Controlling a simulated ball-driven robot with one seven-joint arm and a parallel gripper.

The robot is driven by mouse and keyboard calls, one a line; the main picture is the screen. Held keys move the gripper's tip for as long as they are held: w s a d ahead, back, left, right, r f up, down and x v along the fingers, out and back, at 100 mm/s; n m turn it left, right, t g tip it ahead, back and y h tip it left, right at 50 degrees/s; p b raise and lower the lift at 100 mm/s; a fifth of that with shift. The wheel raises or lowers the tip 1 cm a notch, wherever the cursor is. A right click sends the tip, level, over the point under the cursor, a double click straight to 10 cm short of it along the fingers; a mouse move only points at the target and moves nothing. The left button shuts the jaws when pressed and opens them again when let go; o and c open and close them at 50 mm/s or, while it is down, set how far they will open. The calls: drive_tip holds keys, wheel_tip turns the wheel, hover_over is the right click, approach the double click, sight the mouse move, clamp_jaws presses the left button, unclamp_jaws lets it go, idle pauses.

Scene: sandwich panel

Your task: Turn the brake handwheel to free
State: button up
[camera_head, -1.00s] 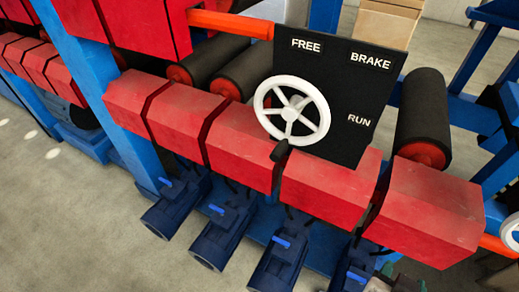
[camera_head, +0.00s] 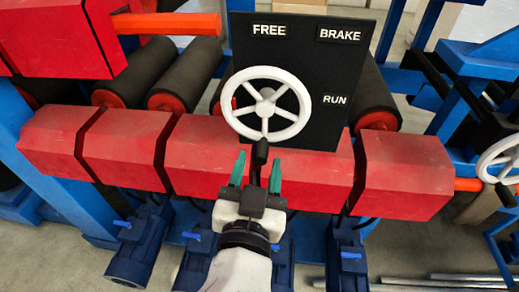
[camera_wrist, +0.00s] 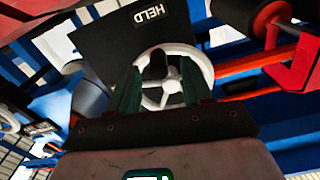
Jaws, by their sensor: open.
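The white spoked handwheel (camera_head: 265,108) stands in front of a black panel (camera_head: 318,60) lettered FREE, BRAKE and RUN. Its dark handle (camera_head: 261,152) is at the bottom of the rim. My gripper (camera_head: 257,172) is just below the wheel, with its green fingers open and spread to either side of the handle's lower end. In the wrist view, the handwheel (camera_wrist: 172,86) shows beyond the fingers, and the dark handle (camera_wrist: 155,66) appears between them. I cannot tell whether either finger touches it. The wrist view also shows a HELD label (camera_wrist: 153,16) on the panel.
Red blocky housings (camera_head: 210,155) run in a row behind and beside my gripper. Black rollers (camera_head: 186,72) with red ends lie behind them. An orange bar (camera_head: 165,23) juts in at upper left. A second white wheel (camera_head: 497,158) is at the right edge. Blue motors (camera_head: 140,250) hang below.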

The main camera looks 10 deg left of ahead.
sight(260, 162)
drive_tip(key=shift+w+d, duration=0.15)
drive_tip(key=shift+w, duration=1.55)
drive_tip(key=shift+c, duration=0.5)
clamp_jaws()
